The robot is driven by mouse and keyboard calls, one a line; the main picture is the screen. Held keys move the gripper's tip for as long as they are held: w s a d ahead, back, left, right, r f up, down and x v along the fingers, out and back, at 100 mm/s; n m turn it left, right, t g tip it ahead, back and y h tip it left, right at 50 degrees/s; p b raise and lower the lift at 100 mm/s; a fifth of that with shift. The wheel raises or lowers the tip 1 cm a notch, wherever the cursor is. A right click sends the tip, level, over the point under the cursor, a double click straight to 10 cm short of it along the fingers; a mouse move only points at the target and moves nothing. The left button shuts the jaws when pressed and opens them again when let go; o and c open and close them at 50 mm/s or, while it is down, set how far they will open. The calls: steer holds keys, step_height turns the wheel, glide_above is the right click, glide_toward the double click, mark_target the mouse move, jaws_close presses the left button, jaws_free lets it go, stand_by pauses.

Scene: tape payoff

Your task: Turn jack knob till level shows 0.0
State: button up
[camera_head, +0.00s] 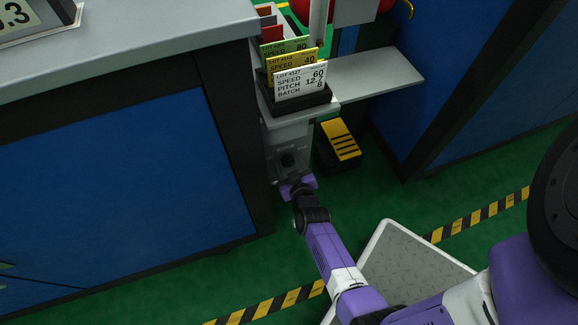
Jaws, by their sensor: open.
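My gripper (289,174) reaches down and away to the front of a grey unit (288,134) low between the blue cabinets. Its jaws are small and partly hidden by my purple wrist. A dark round part (288,159), which looks like the jack knob, sits on the front of this unit just beyond the jaws. I cannot tell whether the jaws touch it or stand around it. A grey display (40,29) at the top left reads ".3"; the frame edge cuts off the rest, and I cannot confirm that it is the level.
White, yellow and green lot cards stand in a black holder (296,104) above the gripper. A yellow-and-black striped pedal (341,140) is to the right. A grey shelf (375,80) juts out above it. A blue cabinet (120,180) with a dark edge flanks the arm's left.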

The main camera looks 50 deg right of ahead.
steer(key=shift+d, duration=0.1)
steer(key=shift+c, duration=0.2)
jaws_close()
steer(key=shift+w+y+p, duration=0.1)
steer(key=shift+y+p, duration=0.2)
steer(key=shift+m+t+y, duration=0.3)
steer(key=shift+m+t, duration=0.1)
steer(key=shift+m, duration=0.4)
steer(key=shift+f+m+y, duration=0.1)
steer(key=shift+m+y, duration=0.3)
steer(key=shift+m, duration=0.2)
steer(key=shift+m+t+y+b, duration=0.3)
steer(key=shift+m+t+b, duration=0.25)
steer(key=shift+b, duration=0.25)
